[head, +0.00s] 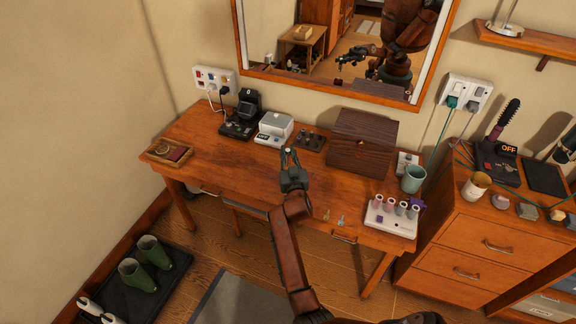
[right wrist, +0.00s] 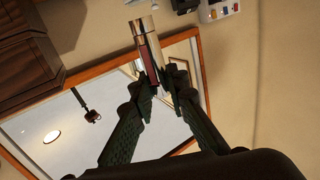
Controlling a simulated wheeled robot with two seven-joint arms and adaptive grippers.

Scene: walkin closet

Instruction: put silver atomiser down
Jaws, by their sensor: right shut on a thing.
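My right gripper (head: 291,158) is over the middle of the wooden desk (head: 235,168), pointing toward the wall. In the right wrist view its fingertips (right wrist: 164,82) are shut on a slim, shiny silver cylinder with a dark red strip, the silver atomiser (right wrist: 143,38). The atomiser extends beyond the fingertips in that view. In the head view it is too small to make out clearly, and I cannot tell its height above the desk. My left gripper does not show directly.
A dark wooden box (head: 362,142), a white scale (head: 274,128) and a dark tray (head: 311,141) stand behind the gripper. A white rack with several cylinders (head: 391,217) and a green mug (head: 412,179) are at right. The desk's left-centre is clear.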

